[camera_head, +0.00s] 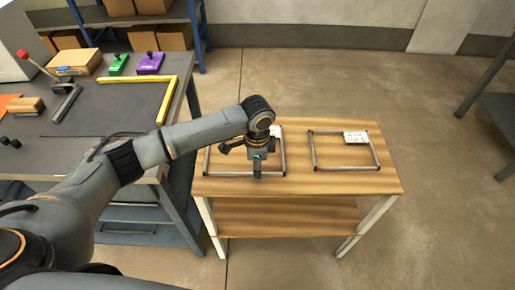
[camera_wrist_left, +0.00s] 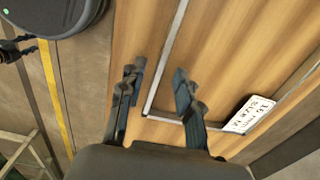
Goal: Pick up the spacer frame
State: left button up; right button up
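Two thin grey rectangular spacer frames lie flat on a wooden table (camera_head: 300,187). The left spacer frame (camera_head: 221,175) is partly hidden by my left arm; the right spacer frame (camera_head: 343,168) is in clear view with a white label. My left gripper (camera_head: 257,176) points down over the front rail of the left frame. In the left wrist view my gripper (camera_wrist_left: 160,80) is open, its two fingers on either side of one rail of a spacer frame (camera_wrist_left: 166,60), near a corner. A white printed label (camera_wrist_left: 250,114) sits on that frame. My right gripper is not in view.
A dark workbench (camera_head: 120,108) stands at the left with a yellow angle piece (camera_head: 168,98), a green tool (camera_head: 118,65), a purple tool (camera_head: 150,63) and a red-handled lever. The wooden table has a lower shelf (camera_head: 290,217). Open floor lies to the right.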

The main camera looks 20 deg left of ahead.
pick_arm(q)
jog(key=shift+f, duration=0.5)
grip_shut()
jog(key=shift+r, duration=0.1)
